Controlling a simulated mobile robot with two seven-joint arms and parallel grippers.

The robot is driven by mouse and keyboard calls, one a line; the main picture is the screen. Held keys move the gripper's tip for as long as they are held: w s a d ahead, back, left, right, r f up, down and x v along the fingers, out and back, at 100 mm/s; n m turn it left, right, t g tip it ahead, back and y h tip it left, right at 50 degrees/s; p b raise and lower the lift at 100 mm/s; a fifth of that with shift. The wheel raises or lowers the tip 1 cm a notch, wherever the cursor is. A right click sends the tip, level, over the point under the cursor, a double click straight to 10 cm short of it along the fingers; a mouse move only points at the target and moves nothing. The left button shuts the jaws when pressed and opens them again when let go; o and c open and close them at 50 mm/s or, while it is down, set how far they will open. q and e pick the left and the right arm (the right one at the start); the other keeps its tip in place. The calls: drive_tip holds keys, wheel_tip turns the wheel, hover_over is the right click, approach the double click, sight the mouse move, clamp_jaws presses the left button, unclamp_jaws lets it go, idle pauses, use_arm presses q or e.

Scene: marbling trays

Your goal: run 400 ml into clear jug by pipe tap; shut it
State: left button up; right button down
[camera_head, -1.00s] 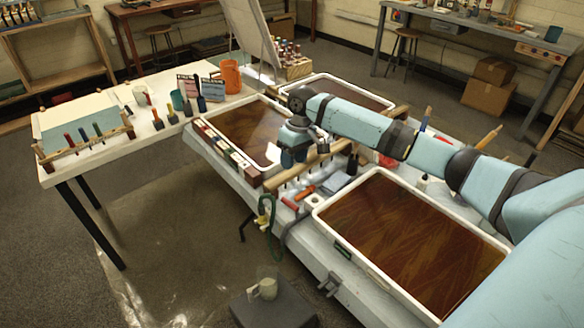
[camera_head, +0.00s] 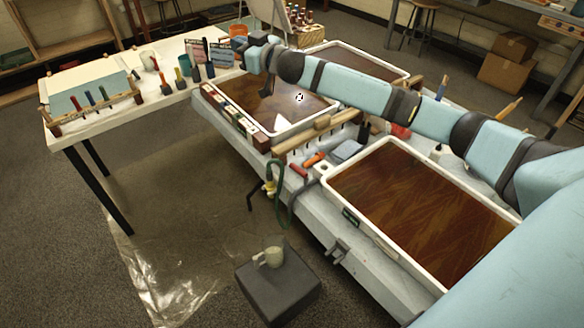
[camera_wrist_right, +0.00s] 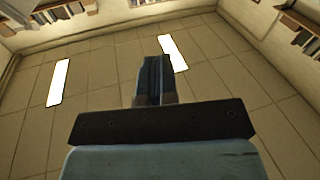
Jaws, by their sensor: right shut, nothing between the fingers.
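A small pale jug (camera_head: 273,257) stands upright on a dark box (camera_head: 279,284) on the floor, beside the tray bench. Its fill level is too small to tell. The pipe tap (camera_head: 270,187), with yellow showing, is at the bench's left edge above the jug, and a green hose (camera_head: 282,212) hangs below it. Whether it is open cannot be told. My right gripper (camera_wrist_right: 156,80) is shut and empty in the right wrist view, against the ceiling. In the head view the end of my right arm is above the far-left tray, away from tap and jug. My left gripper is not in view.
Trays of brown liquid sit on the bench: a near one (camera_head: 352,147), a left one (camera_head: 283,134) and one behind. Combs and tools lie between them. A white table (camera_head: 120,110) with brushes and bottles stands at left.

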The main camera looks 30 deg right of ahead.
drive_tip(key=s+a+r+n+g+y, duration=0.1)
drive_tip(key=s+a+n+g+y, duration=0.35)
drive_tip(key=a+n+y, duration=0.4)
drive_tip(key=s+a+f+n+g+h+b, duration=0.15)
drive_tip(key=s+a+f+n+g, duration=0.35)
drive_tip(key=s+f+n+g, duration=0.5)
drive_tip(key=m+g+h+b, duration=0.3)
drive_tip(key=m+h, duration=0.1)
drive_tip(key=h, duration=1.1)
approach(290, 166)
drive_tip(key=s+a+r, duration=0.3)
drive_tip(key=a+r, duration=0.1)
drive_tip(key=r, duration=0.1)
drive_tip(key=d+f, duration=0.1)
drive_tip(key=f, duration=0.3)
drive_tip(key=d+f, duration=0.1)
drive_tip(key=f, duration=0.2)
drive_tip(key=d+f, duration=0.1)
drive_tip(key=f, duration=0.3)
drive_tip(key=shift+w+d+f+b, duration=0.35)
drive_tip(key=shift+b, duration=0.05)
drive_tip(key=shift+w+d+f, duration=0.1)
drive_tip(key=shift+d+f, duration=0.2)
drive_tip(key=shift+d, duration=0.15)
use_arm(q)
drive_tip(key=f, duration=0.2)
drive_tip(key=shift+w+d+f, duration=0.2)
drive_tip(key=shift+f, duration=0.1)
